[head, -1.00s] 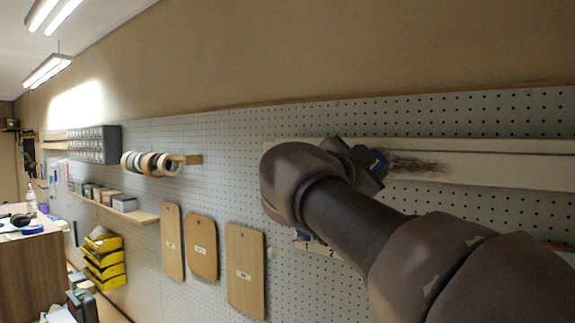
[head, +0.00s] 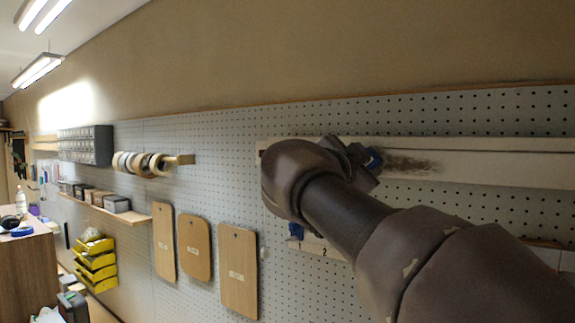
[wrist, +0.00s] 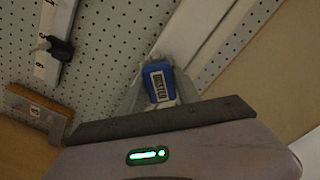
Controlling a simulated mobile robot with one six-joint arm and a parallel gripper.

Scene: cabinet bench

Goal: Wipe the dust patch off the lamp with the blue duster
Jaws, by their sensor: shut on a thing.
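A long white strip, which looks like the lamp (head: 510,163), runs along the pegboard at the right in the head view. The dust patch (head: 412,165) is a dark streaky smudge on it, just right of my gripper. My gripper (head: 366,161) is shut on the blue duster (head: 375,158), at the strip's left part. The duster also shows in the wrist view (wrist: 158,82), between the fingers, with a white label on its blue handle. Its wiping end is hidden, and I cannot tell whether it touches the strip.
A numbered rail (head: 318,246) with a small blue item (head: 296,231) is below my arm. Wooden boards (head: 239,270), tape rolls (head: 140,163), a shelf (head: 110,211) and yellow bins (head: 95,263) are to the left. The wall above the pegboard is bare.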

